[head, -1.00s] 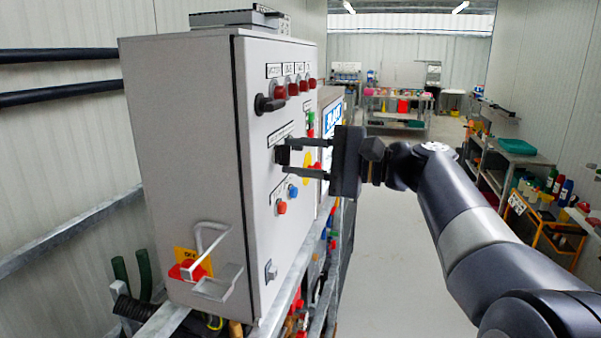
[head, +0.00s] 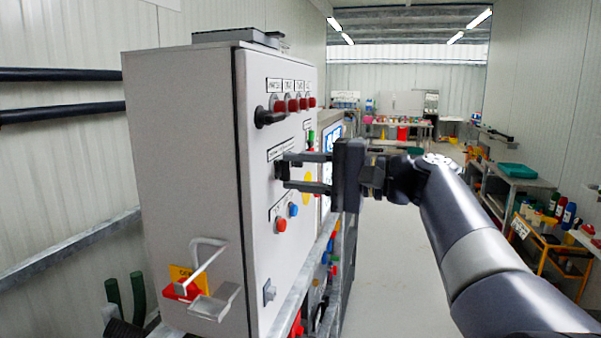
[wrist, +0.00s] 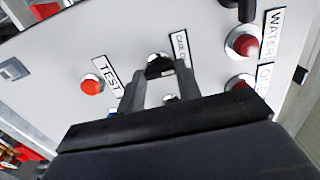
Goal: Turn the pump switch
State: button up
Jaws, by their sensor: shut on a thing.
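The pump switch (head: 282,170) is a small black knob on the front of the grey control cabinet (head: 190,180), under a label. In the head view, my gripper (head: 289,171) reaches it from the right, one finger above the knob and one below. The jaws are shut on the knob. In the wrist view, the knob (wrist: 160,66) shows between the fingertips, partly hidden by them.
A larger black rotary handle (head: 270,117) and several red lamps (head: 292,104) sit above the switch. Red (head: 281,225) and blue (head: 293,210) buttons are below. A metal hook bracket (head: 213,280) is on the cabinet's side.

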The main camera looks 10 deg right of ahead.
jog(key=o, duration=1)
jog(key=b+v, duration=0.1)
jog(key=v, duration=0.9)
jog(key=shift+s+d+f, duration=0.1)
jog(key=shift+s+d, duration=0.05)
jog(key=shift+d, duration=0.2)
jog(key=p+x, duration=0.1)
jog(key=x, duration=0.9)
jog(key=shift+a, duration=0.35)
